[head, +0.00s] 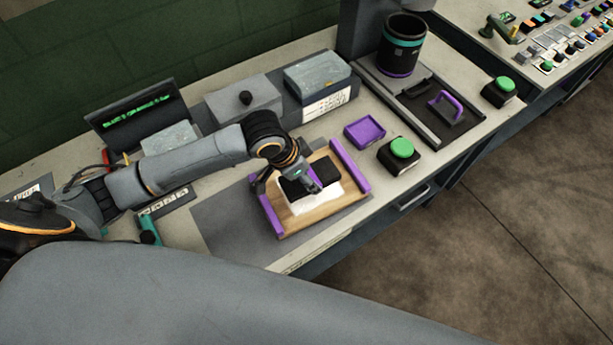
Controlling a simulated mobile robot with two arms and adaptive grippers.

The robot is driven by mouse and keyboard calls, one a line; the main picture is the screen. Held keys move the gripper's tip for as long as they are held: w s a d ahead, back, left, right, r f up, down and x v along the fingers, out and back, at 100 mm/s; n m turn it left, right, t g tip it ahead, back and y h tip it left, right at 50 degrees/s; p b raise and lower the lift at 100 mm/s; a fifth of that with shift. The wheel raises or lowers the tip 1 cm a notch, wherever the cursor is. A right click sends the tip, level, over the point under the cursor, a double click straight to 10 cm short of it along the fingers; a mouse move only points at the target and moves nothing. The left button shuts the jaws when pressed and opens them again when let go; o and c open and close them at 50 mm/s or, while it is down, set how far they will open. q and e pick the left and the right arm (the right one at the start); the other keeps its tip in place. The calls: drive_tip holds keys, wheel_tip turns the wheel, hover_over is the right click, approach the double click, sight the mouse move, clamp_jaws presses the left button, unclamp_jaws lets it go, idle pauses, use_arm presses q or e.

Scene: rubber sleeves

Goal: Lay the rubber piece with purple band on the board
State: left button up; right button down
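The wooden board (322,215) with purple side rails lies on a grey mat on the bench. A white sheet (331,196) and a dark flat piece (325,172) lie on it; no purple band can be made out on the dark piece. My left gripper (308,186) points down over the middle of the board, at the dark piece. Its fingertips are too small and dark to tell whether they are open or hold anything. A black cylinder (402,60) with a teal band and a purple lower edge stands upright at the back right. My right gripper is out of view.
A purple tray (365,133) and a green button (402,148) sit right of the board. Beyond are a dark fixture with a purple handle (446,106) and another green button (504,85). Grey boxes (243,98) and a small screen (135,115) line the back.

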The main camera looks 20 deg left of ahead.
use_arm(q)
drive_tip(key=shift+w+a+f, duration=0.1)
drive_tip(key=shift+w+f, duration=0.1)
drive_tip(key=shift+w+f+p, duration=0.2)
drive_tip(key=shift+f+p, duration=0.35)
drive_tip(key=shift+f, duration=1.25)
drive_tip(key=o, duration=1.3)
drive_tip(key=shift+f, duration=0.1)
drive_tip(key=v, duration=1.2)
drive_tip(key=shift+a+b, duration=0.1)
drive_tip(key=shift+b, duration=0.3)
drive_tip(key=shift+s, duration=0.1)
